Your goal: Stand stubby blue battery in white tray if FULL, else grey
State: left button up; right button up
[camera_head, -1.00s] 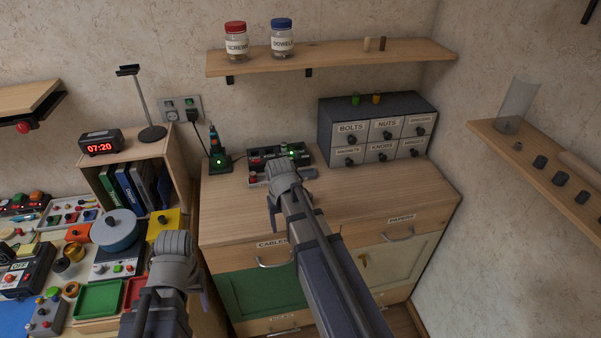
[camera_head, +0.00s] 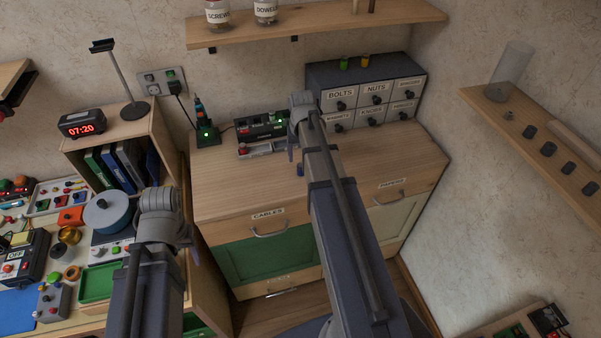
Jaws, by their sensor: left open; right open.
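A small dark blue cylinder (camera_head: 300,169), possibly the stubby blue battery, is on the wooden cabinet top just below my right gripper (camera_head: 292,153). The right gripper is open, mostly hidden behind its own wrist, with a visible finger pointing down. I cannot tell whether it touches the cylinder. A black charger or tester (camera_head: 262,133) with a green light stands behind it, with a red item at its front left. My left gripper (camera_head: 192,252) is open and empty in front of the left bench. A pale tray (camera_head: 42,208) with small parts lies on that bench; I cannot identify a grey tray.
A labelled drawer unit (camera_head: 365,90) stands behind my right arm. A wall shelf (camera_head: 330,24) with jars hangs above. A small tower (camera_head: 206,131) with a green light stands left of the charger. The cabinet top's front left (camera_head: 235,190) is clear.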

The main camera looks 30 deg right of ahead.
aim_at(301, 164)
jog(key=shift+f+b, duration=2.6)
jog(key=shift+f, duration=0.05)
jog(key=shift+r, duration=0.1)
grip_shut()
